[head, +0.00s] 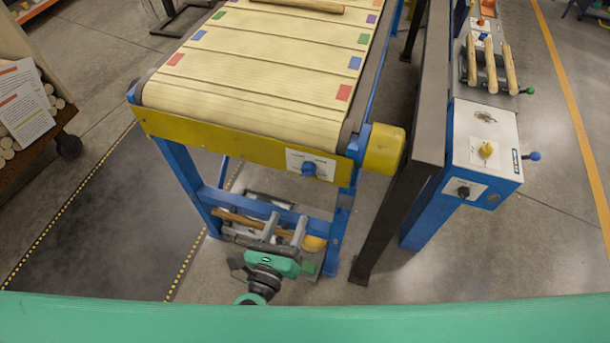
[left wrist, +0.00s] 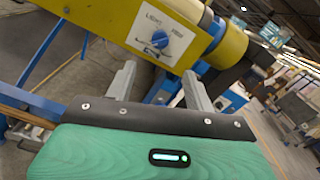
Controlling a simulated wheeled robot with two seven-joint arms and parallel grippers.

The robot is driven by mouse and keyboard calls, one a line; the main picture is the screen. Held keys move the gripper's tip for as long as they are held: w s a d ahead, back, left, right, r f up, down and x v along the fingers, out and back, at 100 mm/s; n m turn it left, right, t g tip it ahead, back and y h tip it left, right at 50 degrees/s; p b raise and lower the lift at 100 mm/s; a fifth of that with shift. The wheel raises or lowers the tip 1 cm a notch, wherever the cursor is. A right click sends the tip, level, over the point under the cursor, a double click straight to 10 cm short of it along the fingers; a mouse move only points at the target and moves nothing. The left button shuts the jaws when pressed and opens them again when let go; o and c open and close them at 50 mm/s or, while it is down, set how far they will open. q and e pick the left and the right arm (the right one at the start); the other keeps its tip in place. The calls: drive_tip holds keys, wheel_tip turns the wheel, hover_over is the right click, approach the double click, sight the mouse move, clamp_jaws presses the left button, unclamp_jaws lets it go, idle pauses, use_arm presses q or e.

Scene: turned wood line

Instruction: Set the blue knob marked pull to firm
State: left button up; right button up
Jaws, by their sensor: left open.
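The blue knob (head: 308,169) sits on a white label plate (head: 325,163) at the right end of the yellow beam across the conveyor's near end. In the left wrist view the knob (left wrist: 159,40) shows larger on its plate, with small lettering on either side of it that is hard to read. I cannot tell where the knob points. My left gripper (head: 286,226) is open and empty, below the knob in the head view. In the left wrist view its two fingers (left wrist: 158,76) point toward the knob, apart from it. My right gripper is not in view.
A yellow cylinder (head: 384,150) sticks out right of the plate, close to a dark post. A white-topped blue stand (head: 500,128) at the right carries a yellow knob (head: 487,149) and a black knob (head: 463,191). The conveyor belt (head: 262,65) lies above the beam.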

sight(306, 176)
use_arm(q)
drive_tip(key=p+x, duration=0.3)
drive_tip(key=x, duration=0.9)
drive_tip(key=shift+w+d+p, duration=0.1)
drive_tip(key=shift+w+p, duration=0.1)
drive_tip(key=shift+p, duration=0.2)
drive_tip(key=shift+w+f, duration=0.1)
drive_tip(key=shift+w, duration=0.15)
drive_tip(key=shift+w+d, duration=0.1)
drive_tip(key=shift+w, duration=0.05)
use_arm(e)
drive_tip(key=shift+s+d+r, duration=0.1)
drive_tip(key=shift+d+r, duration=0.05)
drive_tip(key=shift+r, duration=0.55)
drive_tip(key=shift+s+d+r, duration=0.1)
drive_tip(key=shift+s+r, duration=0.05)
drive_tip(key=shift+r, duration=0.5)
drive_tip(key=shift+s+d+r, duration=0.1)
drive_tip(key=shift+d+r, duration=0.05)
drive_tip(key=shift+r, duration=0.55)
use_arm(q)
drive_tip(key=c, duration=1)
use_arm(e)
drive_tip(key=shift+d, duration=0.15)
